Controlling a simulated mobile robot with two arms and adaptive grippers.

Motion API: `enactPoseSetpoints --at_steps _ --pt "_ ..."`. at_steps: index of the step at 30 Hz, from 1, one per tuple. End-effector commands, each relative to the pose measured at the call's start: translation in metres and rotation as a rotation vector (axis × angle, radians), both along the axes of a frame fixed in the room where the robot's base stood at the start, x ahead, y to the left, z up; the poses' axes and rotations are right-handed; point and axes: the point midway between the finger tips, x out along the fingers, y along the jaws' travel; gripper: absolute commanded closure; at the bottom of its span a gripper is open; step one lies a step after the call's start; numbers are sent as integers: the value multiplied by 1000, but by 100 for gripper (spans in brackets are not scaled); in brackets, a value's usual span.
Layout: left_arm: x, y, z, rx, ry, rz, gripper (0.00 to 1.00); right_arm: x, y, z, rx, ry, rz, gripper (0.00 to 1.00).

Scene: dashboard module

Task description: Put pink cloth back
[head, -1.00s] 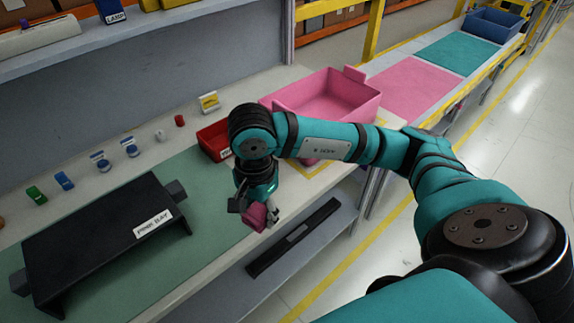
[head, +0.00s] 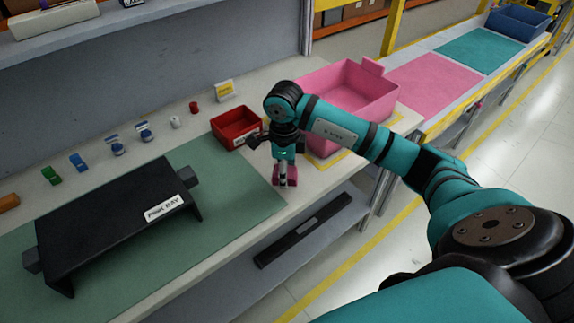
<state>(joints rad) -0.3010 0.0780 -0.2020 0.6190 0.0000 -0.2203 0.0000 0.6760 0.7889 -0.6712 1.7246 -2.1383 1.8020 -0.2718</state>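My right gripper (head: 285,182) points down over the workbench near the right end of the green mat. It appears shut on the pink cloth (head: 292,173), a small folded piece that shows around its fingertips. The cloth is close to the bench top; I cannot tell whether it touches. A pink bin (head: 372,97) stands on the bench just behind and to the right of the gripper, partly hidden by my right arm. My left gripper is not in view.
A small red bin (head: 232,118) stands behind and left of the gripper. A black dashboard stand (head: 110,212) lies on the green mat (head: 228,180). Several small parts line the bench's back. A conveyor with a pink mat (head: 432,84) and a blue bin (head: 517,20) lies beyond.

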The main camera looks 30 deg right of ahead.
Motion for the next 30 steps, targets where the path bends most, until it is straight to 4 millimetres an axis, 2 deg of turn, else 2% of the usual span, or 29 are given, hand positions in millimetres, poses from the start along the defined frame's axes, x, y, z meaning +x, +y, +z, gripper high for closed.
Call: enactPoseSetpoints --at_steps 3,8,11,19,29,30 --pt "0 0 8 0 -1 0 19 20 -16 0 3 0 -4 84" --pt "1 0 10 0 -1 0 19 32 -27 -3 1 0 1 84" --pt "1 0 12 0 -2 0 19 33 -28 -7 2 1 3 84" --pt "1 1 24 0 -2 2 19 32 -28 -38 1 0 2 84" --pt "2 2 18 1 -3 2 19 33 -29 -43 0 -1 3 84" --pt "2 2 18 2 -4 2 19 33 -29 -43 0 -1 3 52"
